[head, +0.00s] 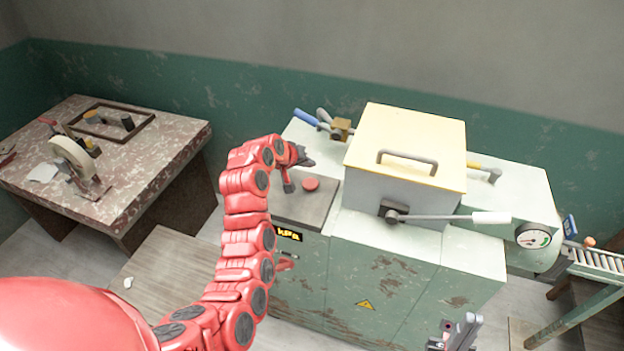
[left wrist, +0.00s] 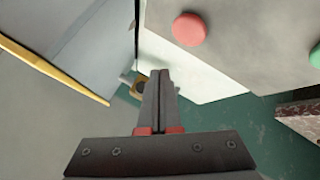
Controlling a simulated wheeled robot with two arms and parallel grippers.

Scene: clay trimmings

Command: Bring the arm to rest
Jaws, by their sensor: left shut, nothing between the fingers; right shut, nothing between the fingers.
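My red left arm (head: 245,210) reaches up from the bottom of the head view and bends over at its top. Its dark left gripper (head: 304,160) hangs above the left end of the green machine, left of the box with the cream lid. In the left wrist view the two fingers of this gripper (left wrist: 160,80) lie together with nothing between them. My right gripper (head: 466,330) shows only in part at the bottom edge of the head view, in front of the machine, shut and empty.
The machine (head: 385,290) carries a lidded box (head: 410,140), a white-handled lever (head: 460,218) and a gauge (head: 533,236). A red button (head: 311,184) is close to my left gripper; it also shows in the left wrist view (left wrist: 188,28). A speckled table (head: 150,175) stands left.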

